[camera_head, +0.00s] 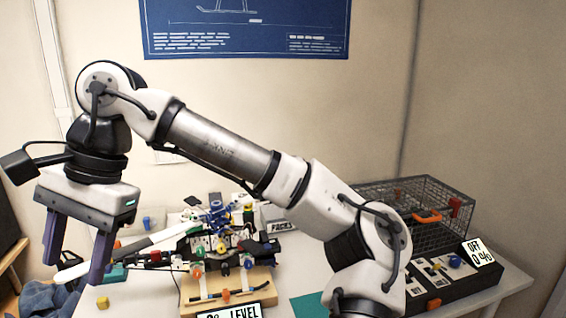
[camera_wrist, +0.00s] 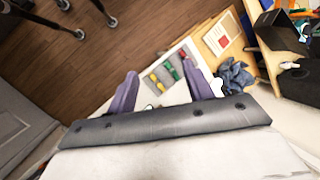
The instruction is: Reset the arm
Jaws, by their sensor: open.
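My arm arches across the head view from the lower right to the upper left. My gripper (camera_head: 75,262) hangs at the left with its two purple fingers pointing down, apart and empty. In the wrist view my gripper (camera_wrist: 162,88) also shows spread fingers with nothing held between them. The fingers are to the left of a model helicopter (camera_head: 215,245) on a wooden stand, and clear of it as far as I can tell. My arm hides part of the bench behind it.
A wire cage (camera_head: 420,205) and a black control box with an "OFF 0%" sign (camera_head: 478,253) stand at the right. The wrist view shows open wooden floor (camera_wrist: 75,70).

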